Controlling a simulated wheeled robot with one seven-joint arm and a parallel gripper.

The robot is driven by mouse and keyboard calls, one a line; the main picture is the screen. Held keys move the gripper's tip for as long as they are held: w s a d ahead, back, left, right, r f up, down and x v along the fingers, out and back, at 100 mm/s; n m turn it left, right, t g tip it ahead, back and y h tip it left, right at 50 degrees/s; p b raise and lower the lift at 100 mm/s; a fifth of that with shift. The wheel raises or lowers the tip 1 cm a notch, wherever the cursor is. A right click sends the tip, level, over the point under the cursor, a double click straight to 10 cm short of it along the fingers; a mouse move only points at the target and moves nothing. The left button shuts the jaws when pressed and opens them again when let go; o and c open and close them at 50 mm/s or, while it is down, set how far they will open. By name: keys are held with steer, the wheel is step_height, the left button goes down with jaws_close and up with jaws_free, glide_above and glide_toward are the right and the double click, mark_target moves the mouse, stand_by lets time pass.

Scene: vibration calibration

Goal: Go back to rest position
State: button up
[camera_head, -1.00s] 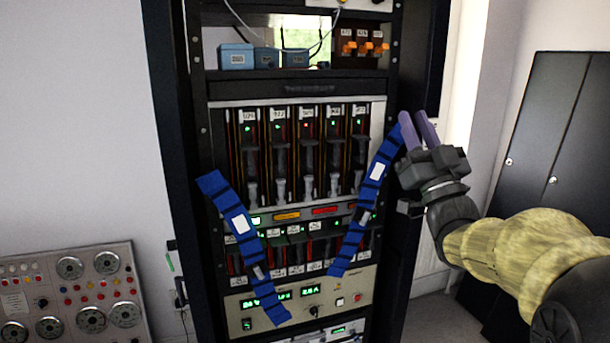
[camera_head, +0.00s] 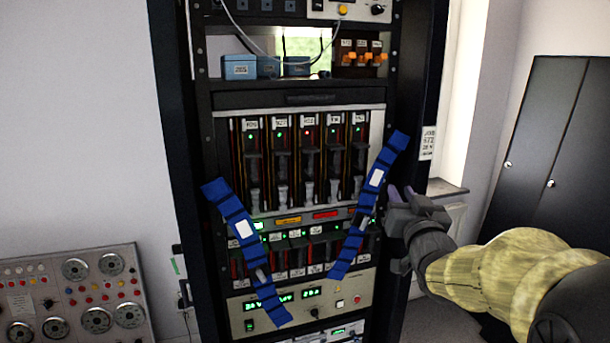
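My gripper (camera_head: 402,192) is at the right of the head view, in front of the rack's right post and to the right of the right blue strap. Its fingers are foreshortened and mostly hidden, so I cannot see the gap between them. No object shows in it. My arm, in a yellow sleeve, reaches in from the lower right. The equipment rack (camera_head: 300,100) stands in the middle. Two blue straps, a left one (camera_head: 243,229) and a right one (camera_head: 376,178), hang slanted across its front.
A control panel with dials (camera_head: 75,292) stands at the lower left. A dark cabinet (camera_head: 555,140) is at the right. Blue boxes (camera_head: 240,67) and orange-knobbed switches (camera_head: 361,58) sit on the rack's upper shelf. Floor shows between rack and cabinet.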

steer(key=s+a+f+g+p, duration=0.1)
steer(key=s+f+g+p, duration=0.1)
steer(key=s+f+g, duration=0.65)
steer(key=s+a+f+g+p, duration=0.2)
steer(key=s+f+g, duration=0.2)
steer(key=f, duration=0.9)
steer(key=s+a+f+n+g, duration=0.1)
steer(key=s+f+g, duration=0.3)
steer(key=s, duration=0.6)
steer(key=shift+s+a+f+g+h+p, duration=0.15)
steer(key=shift+s+f+g+h+p, duration=0.15)
steer(key=shift+g, duration=0.15)
steer(key=shift+w, duration=0.15)
